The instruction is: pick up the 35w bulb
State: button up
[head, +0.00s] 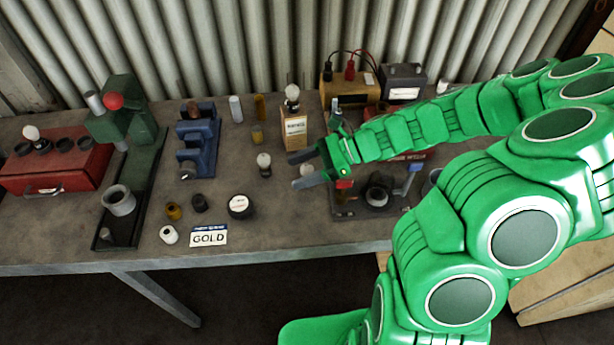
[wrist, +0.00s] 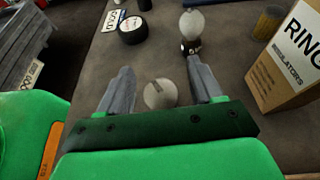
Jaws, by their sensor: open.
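My gripper (head: 294,171) is open, reaching left low over the grey bench. Its two fingers also show in the wrist view (wrist: 158,68). A pale round bulb (wrist: 160,94) lies between the fingers, with clear space on both sides; its base is hidden. It shows in the head view (head: 307,170) partly behind the gripper. A second bulb with a dark base (head: 264,160) stands on the bench to the left, and appears beyond the right finger in the wrist view (wrist: 191,25). I cannot read a wattage on either bulb.
A cardboard regulators box (head: 294,133) with a bulb (head: 292,92) on top stands behind my gripper. A dark tray (head: 345,208) with parts lies at right. A black round tin (head: 240,207) and a GOLD plate (head: 209,236) lie front left. A red toolbox (head: 60,172) sits far left.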

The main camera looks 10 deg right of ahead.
jog(key=shift+s+a+f, duration=0.1)
jog(key=shift+a, duration=0.25)
jog(key=c, duration=1.1)
jog(key=shift+r, duration=0.75)
jog(key=shift+s+d+r, duration=0.55)
jog(key=shift+s+r, duration=1.35)
jog(key=shift+s, duration=0.35)
jog(key=shift+s+d+r, duration=0.6)
jog(key=shift+s+r, duration=1.25)
jog(key=shift+s, duration=0.35)
jog(key=shift+s+d+r, duration=0.55)
jog(key=shift+s+r, duration=1.35)
jog(key=shift+s, duration=0.35)
jog(key=shift+r, duration=0.1)
